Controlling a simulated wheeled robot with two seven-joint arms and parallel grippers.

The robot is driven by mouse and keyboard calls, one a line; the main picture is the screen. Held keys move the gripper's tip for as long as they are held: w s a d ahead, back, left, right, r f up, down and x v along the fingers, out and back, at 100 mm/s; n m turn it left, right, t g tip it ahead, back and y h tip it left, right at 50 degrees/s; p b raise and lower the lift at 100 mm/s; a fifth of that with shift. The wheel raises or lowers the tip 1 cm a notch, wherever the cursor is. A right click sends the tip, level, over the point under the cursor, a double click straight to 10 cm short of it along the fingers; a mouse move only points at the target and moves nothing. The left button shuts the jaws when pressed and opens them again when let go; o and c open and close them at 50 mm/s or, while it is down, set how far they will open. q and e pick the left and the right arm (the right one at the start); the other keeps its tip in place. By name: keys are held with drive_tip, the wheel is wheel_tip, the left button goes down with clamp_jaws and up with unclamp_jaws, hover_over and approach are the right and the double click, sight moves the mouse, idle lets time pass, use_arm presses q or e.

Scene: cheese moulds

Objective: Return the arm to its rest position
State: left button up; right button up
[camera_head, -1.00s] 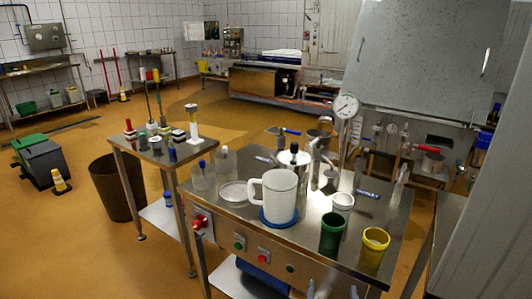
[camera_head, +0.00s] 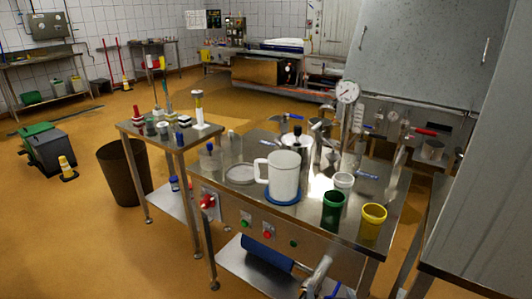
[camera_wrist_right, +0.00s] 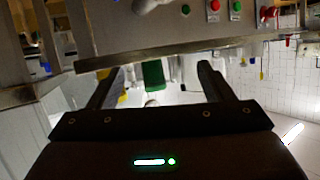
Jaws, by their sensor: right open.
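My right gripper (camera_head: 322,276) shows at the bottom edge of the head view, low in front of the steel table (camera_head: 232,212). In the right wrist view its two dark fingers (camera_wrist_right: 157,85) are spread apart with nothing held between them. That view is upside down, and the table edge and a green cup (camera_wrist_right: 153,75) show beyond the fingers. The gripper is apart from the table. My left gripper is not in view.
On the table are a white jug (camera_head: 284,176) on a blue disc, a green cup (camera_head: 332,210), a yellow cup (camera_head: 372,221) and a gauge (camera_head: 348,92). A blue roll (camera_head: 265,252) is below. A brown bin (camera_head: 122,173) stands left; open floor lies beyond.

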drive_tip(key=s+d+f+n+g+y, duration=0.1)
drive_tip(key=s+d+n+g, duration=0.15)
drive_tip(key=s+g, duration=0.4)
drive_tip(key=s+d+f+n+g, duration=0.1)
drive_tip(key=s+d+f+g, duration=0.2)
drive_tip(key=s, duration=0.6)
wheel_tip(320, 180, down, 27)
drive_tip(key=s+g+p, duration=0.1)
drive_tip(key=s+g, duration=0.1)
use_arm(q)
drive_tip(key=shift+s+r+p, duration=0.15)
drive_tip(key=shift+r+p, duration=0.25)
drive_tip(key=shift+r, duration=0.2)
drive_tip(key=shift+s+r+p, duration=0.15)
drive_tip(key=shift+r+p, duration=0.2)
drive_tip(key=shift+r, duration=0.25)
use_arm(e)
drive_tip(key=s+d+f+g, duration=0.1)
drive_tip(key=s+d+f, duration=0.2)
drive_tip(key=s+f, duration=1.4)
drive_tip(key=s, duration=0.2)
drive_tip(key=shift+s, duration=0.3)
